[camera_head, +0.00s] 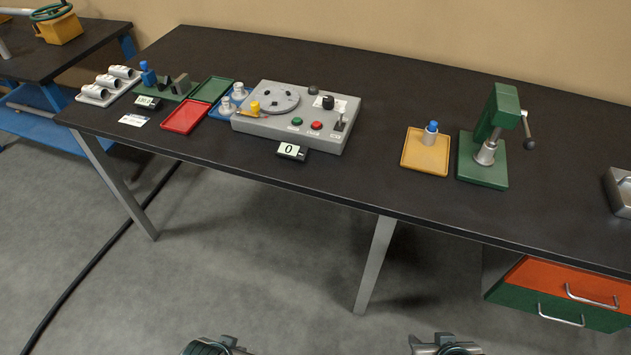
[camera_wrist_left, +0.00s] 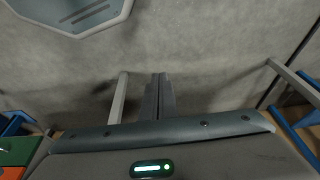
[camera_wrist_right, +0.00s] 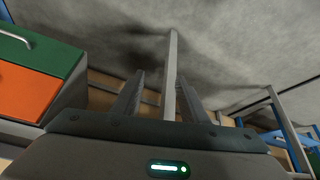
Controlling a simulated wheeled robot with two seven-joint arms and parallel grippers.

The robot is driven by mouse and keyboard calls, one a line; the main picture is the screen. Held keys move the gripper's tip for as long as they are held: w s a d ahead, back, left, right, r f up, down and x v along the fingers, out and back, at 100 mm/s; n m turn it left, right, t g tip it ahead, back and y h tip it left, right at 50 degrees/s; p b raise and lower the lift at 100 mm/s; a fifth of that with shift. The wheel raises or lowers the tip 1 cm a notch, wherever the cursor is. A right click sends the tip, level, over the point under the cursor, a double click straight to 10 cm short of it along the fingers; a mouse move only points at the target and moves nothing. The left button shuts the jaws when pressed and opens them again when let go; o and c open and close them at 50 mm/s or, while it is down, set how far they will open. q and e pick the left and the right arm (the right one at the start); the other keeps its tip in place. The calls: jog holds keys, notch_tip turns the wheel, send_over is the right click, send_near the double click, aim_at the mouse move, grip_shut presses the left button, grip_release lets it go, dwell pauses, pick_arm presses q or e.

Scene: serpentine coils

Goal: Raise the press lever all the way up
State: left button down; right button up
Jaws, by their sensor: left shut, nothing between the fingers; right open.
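The green press (camera_head: 493,130) stands on the right part of the dark bench, on a green base plate. Its lever (camera_head: 527,130) is on the right side of the press head and hangs downward, ending in a dark ball knob. A grey metal ram shows under the head. My right gripper (camera_head: 445,345) is at the bottom edge of the head view, in front of the bench and far from the lever. Its two fingers stand apart and empty in the right wrist view (camera_wrist_right: 160,95). My left gripper (camera_head: 215,346) is also at the bottom edge; its fingers are together and empty in the left wrist view (camera_wrist_left: 158,97).
A yellow tray (camera_head: 425,160) with a blue-topped part sits just left of the press. A grey control box (camera_head: 295,115) is mid-bench, with red, green and blue trays further left. A metal bin (camera_head: 619,191) is at the right edge. Drawers (camera_head: 560,295) hang under the bench.

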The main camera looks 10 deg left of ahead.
notch_tip(320, 180, up, 6)
jog(key=w+d+t, duration=0.1)
jog(key=w, duration=0.1)
pick_arm(q)
jog(key=s+a+f+g+p, duration=0.1)
jog(key=s+f, duration=0.3)
jog(key=f, duration=0.6)
jog(key=s+f+g+p, duration=0.1)
jog(key=s+f, duration=0.2)
jog(key=f, duration=0.7)
pick_arm(e)
jog(key=m+t+h, duration=0.6)
jog(key=m+t, duration=0.3)
jog(key=t, duration=0.1)
send_near(529, 148)
jog(key=v, duration=0.6)
pick_arm(q)
jog(key=s+a+f, duration=0.3)
jog(key=s+f, duration=0.8)
jog(key=s, duration=0.4)
jog(key=shift+s+f+g, duration=0.15)
jog(key=shift+f+g, duration=0.05)
jog(key=shift+g, duration=0.1)
pick_arm(e)
jog(key=shift+w+f, duration=0.25)
jog(key=shift+f, duration=0.05)
